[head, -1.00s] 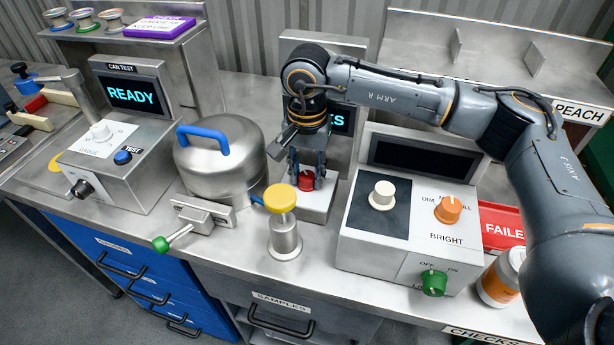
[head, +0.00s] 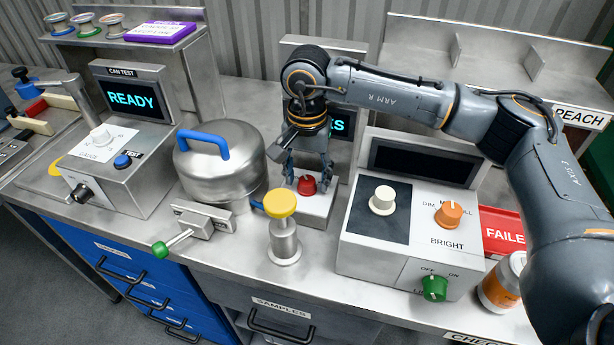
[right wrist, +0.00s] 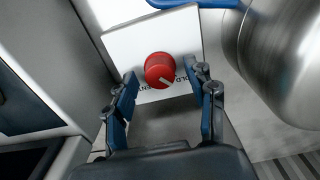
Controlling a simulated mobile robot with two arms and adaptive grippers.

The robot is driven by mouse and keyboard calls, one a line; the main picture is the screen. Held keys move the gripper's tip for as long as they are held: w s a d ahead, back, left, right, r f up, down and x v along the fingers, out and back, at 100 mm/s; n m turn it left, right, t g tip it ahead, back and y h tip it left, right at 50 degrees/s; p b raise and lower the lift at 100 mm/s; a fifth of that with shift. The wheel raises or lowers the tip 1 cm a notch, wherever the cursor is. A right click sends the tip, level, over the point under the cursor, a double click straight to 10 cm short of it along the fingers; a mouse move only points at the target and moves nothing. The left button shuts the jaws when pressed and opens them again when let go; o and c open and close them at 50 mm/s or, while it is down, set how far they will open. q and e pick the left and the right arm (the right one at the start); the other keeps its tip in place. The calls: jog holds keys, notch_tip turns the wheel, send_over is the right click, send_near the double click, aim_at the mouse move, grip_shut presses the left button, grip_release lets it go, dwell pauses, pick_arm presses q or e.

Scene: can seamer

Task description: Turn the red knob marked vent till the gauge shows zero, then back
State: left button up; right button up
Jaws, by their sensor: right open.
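The red knob (head: 307,185) sits on a small pale box between the steel pot and the grey control unit. My right gripper (head: 308,180) is over the knob from above and behind. In the right wrist view my right gripper (right wrist: 165,85) has its fingers spread apart, with the knob just beyond and between their tips. It does not appear to grip the knob. I see no gauge reading; my arm hides part of the screen behind the box.
The lidded steel pot (head: 220,165) with a blue handle stands close left of the knob. A yellow-topped post (head: 281,205) stands in front. The control unit (head: 400,250) is close on the right. A can test unit (head: 125,160) reads READY.

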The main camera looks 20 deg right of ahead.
aim_at(307, 180)
notch_tip(307, 180, up, 11)
jog(key=shift+r, duration=0.2)
jog(key=shift+r, duration=0.1)
dwell(0.4)
